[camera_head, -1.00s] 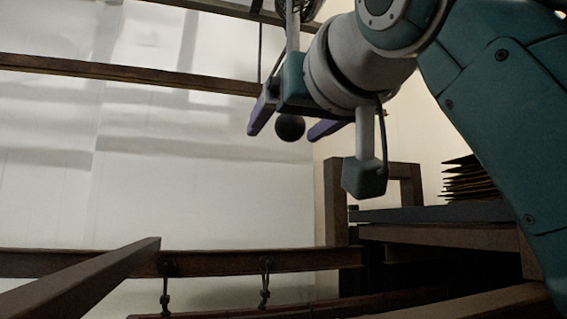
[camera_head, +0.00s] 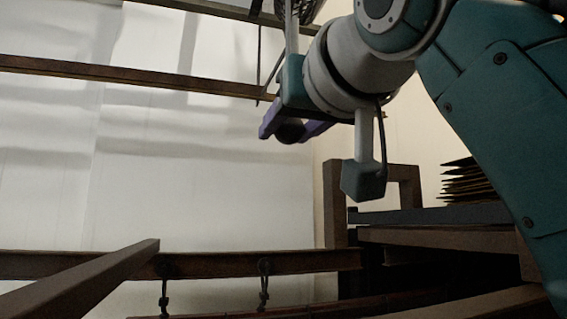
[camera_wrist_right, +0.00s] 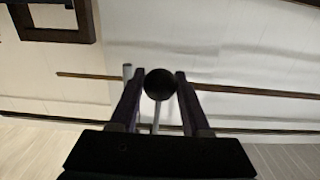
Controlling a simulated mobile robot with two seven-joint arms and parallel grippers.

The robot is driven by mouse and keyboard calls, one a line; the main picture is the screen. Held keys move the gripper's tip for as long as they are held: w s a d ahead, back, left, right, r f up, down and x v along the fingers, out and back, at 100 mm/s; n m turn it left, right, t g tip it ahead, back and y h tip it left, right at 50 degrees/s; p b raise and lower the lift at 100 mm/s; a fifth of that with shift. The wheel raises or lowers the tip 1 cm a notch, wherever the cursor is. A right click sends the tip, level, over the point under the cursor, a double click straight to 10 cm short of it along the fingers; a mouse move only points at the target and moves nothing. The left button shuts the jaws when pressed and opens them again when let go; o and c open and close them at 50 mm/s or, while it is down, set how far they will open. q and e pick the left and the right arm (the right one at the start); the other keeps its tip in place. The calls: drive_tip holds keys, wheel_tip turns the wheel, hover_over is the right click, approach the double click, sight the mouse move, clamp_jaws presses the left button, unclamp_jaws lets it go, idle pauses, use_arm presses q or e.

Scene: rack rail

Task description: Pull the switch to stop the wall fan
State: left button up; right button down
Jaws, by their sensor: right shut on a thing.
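A dark round ball (camera_head: 291,131), which looks like the knob of the pull switch, sits between the purple fingers of my right gripper (camera_head: 290,134). The gripper is shut on it. In the right wrist view the ball (camera_wrist_right: 160,84) shows between the two fingertips (camera_wrist_right: 155,90), with a pale rod behind it. Part of the wall fan (camera_head: 313,9), a dark wire cage, shows at the top edge, partly cut off and behind my wrist. A thin dark strand (camera_head: 259,55) hangs left of my wrist. My left gripper is not in view.
A brown rail (camera_head: 130,75) crosses the pale wall behind the gripper. A lower beam (camera_head: 215,264) carries hanging hooks (camera_head: 264,285). A wooden frame (camera_head: 334,205) and a stack of dark sheets (camera_head: 472,182) stand at the lower right. The space left of the gripper is clear.

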drive_tip(key=shift+f, duration=0.2)
drive_tip(key=shift+f+b, duration=0.8)
drive_tip(key=shift+f, duration=0.1)
drive_tip(key=shift+r+p, duration=0.85)
drive_tip(key=shift+r, duration=0.2)
drive_tip(key=shift+c, duration=1.3)
unclamp_jaws()
